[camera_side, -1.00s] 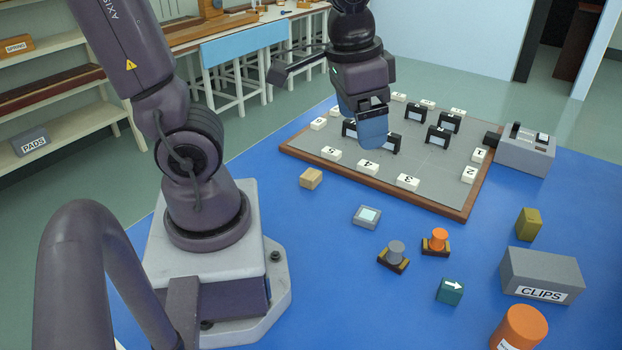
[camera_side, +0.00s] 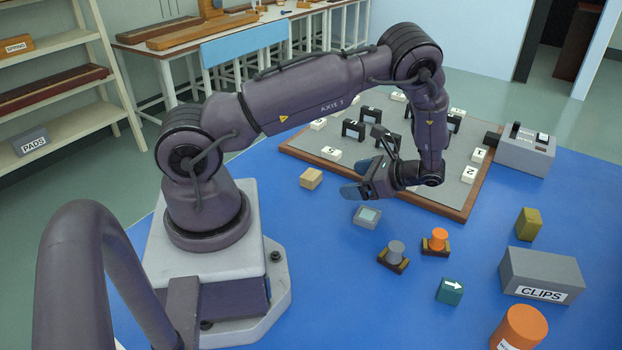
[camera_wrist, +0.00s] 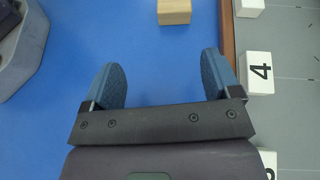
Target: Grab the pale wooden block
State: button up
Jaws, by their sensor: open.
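The pale wooden block (camera_side: 311,179) sits on the blue table just outside the left edge of the grey board. In the wrist view the block (camera_wrist: 174,11) shows at the top edge, partly cut off, ahead of the fingers and nearer the right one. My gripper (camera_side: 357,177) is tilted sideways and points left toward the block, to its right and apart from it. In the wrist view my gripper (camera_wrist: 161,80) has its two blue fingers spread wide with nothing between them.
The wood-framed grey board (camera_side: 450,205) carries white numbered blocks and black arches. Below my gripper sits a small grey box with a pale top (camera_side: 367,217). A grey knob (camera_side: 396,250) and an orange knob (camera_side: 439,240) stand nearby. The table left of the block is clear.

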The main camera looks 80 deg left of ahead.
jog(key=shift+w+a+r+m+y, duration=0.25)
jog(key=shift+w+a+r, duration=0.1)
jog(key=shift+w, duration=0.15)
jog(key=shift+w+a+r+m+y, duration=0.2)
jog(key=shift+w+a+m, duration=0.1)
jog(key=shift+w, duration=0.15)
jog(key=shift+s+a+r+m, duration=0.1)
jog(key=shift+s+r+m, duration=0.05)
jog(key=shift+s+m, duration=0.15)
send_near(312, 174)
jog(key=x, duration=0.3)
jog(key=shift+a, duration=0.25)
jog(key=shift+x, duration=2.7)
jog(key=shift+d, duration=0.2)
jog(key=c, duration=1)
